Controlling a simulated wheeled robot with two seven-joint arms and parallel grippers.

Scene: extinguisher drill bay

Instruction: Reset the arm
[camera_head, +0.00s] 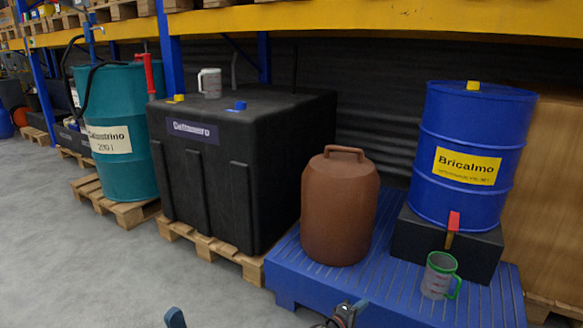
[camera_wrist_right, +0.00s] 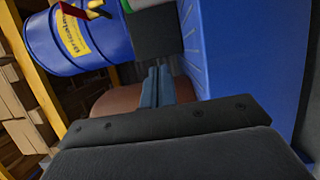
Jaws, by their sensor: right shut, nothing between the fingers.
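My right gripper (camera_head: 346,312) shows at the bottom edge of the head view, in front of the blue spill platform (camera_head: 285,280). In the right wrist view its two blue-grey fingers (camera_wrist_right: 158,75) are together with nothing between them. A bluish-grey tip (camera_head: 175,318), apparently my left gripper, barely shows at the bottom edge, over the floor; its jaws cannot be made out. A brown lidded container (camera_head: 340,215) stands on the platform beyond the right gripper. It also shows behind the fingers in the wrist view (camera_wrist_right: 115,102).
A green-rimmed jug (camera_head: 437,275) stands below the tap. A black tank (camera_head: 240,180) and teal drum (camera_head: 115,120) stand on pallets. The grey floor (camera_head: 70,260) at left is clear.

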